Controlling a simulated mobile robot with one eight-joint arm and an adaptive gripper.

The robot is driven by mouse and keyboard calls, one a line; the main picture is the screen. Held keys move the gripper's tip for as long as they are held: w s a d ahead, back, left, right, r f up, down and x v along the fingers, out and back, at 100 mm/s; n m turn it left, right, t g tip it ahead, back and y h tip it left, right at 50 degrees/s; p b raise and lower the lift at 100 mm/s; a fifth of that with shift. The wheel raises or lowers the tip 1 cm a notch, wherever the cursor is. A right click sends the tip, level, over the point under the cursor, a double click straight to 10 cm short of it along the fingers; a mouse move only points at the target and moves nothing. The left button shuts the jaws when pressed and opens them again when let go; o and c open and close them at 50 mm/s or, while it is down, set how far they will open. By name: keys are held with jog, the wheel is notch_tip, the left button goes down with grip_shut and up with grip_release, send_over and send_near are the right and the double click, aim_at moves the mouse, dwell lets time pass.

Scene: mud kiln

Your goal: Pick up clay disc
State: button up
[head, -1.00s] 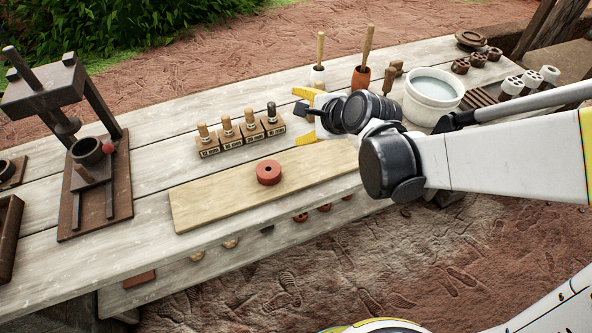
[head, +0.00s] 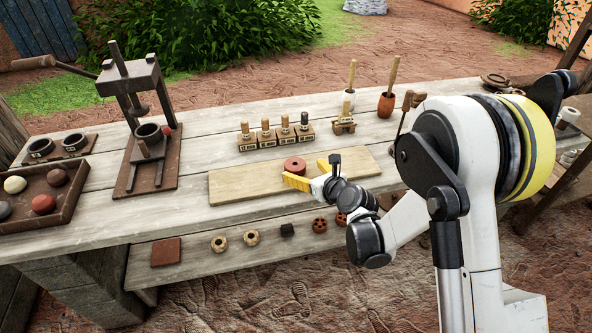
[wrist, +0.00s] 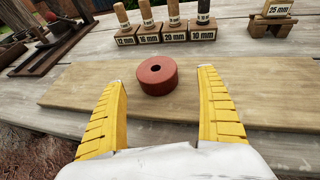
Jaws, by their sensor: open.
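The clay disc (head: 294,165) is a thick reddish-brown round with a small hole in its centre. It lies flat on a pale wooden board (head: 240,186) on the table. In the wrist view the disc (wrist: 157,76) sits just beyond the fingertips, between their lines and a little left of the middle. My gripper (head: 309,173) has two yellow ribbed fingers. They are spread wide and empty, low over the board on the near right side of the disc. In the wrist view both fingers of my gripper (wrist: 162,76) show clearly, with no contact on the disc.
Labelled wooden blocks with upright pegs (head: 275,134) stand behind the board. A press (head: 146,130) stands at the left, beside a tray of coloured balls (head: 42,203). Two handled pots (head: 386,103) stand at the back right. The board's left part is bare.

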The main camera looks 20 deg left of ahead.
aim_at(293, 164)
jog(key=b+x, duration=0.2)
jog(key=x, duration=0.2)
jog(key=shift+w+a, duration=0.1)
jog(key=shift+a, duration=0.35)
jog(key=shift+w+a+f, duration=0.1)
jog(key=shift+w+a, duration=0.15)
jog(key=shift+c, duration=0.3)
jog(key=c, duration=1.4)
jog(key=shift+o, duration=0.2)
